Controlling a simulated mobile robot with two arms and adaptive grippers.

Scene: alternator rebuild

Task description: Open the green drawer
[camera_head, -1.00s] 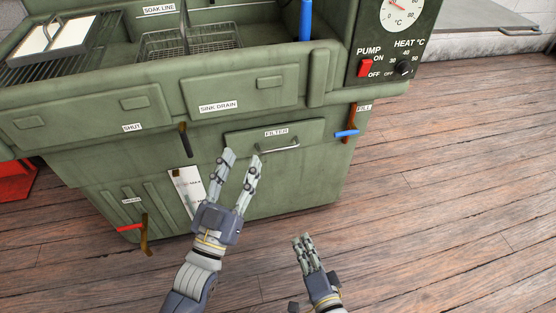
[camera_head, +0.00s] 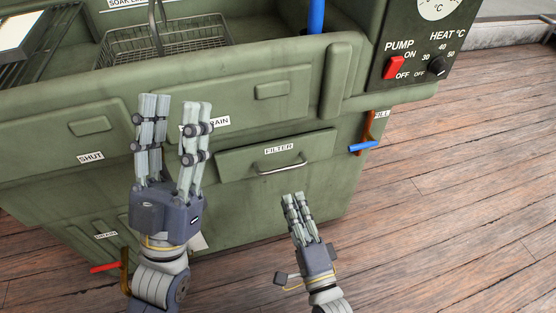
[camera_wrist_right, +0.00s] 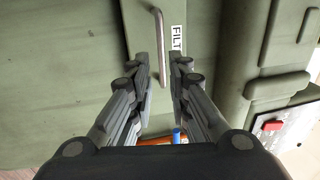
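The green drawer (camera_head: 235,167), labelled FILTER, sits in the front of the green cabinet and looks closed. Its metal bar handle (camera_head: 281,167) shows fully in the head view. In the right wrist view the handle (camera_wrist_right: 160,48) stands lengthwise ahead of the gap between my right fingers. My right gripper (camera_head: 294,196) is just below the handle in the head view. Its fingers are spread apart and empty in the wrist view (camera_wrist_right: 162,62); I cannot tell how far it is from the bar. My left gripper (camera_head: 174,100) is open and empty, left of the drawer, covering part of the SINK DRAIN label.
A blue-handled FILL lever (camera_head: 363,147) sticks out right of the drawer. A red-handled DRAIN lever (camera_head: 104,268) is at lower left. A wire basket (camera_head: 190,36) is in the sink above. The wooden floor (camera_head: 450,200) at right is clear.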

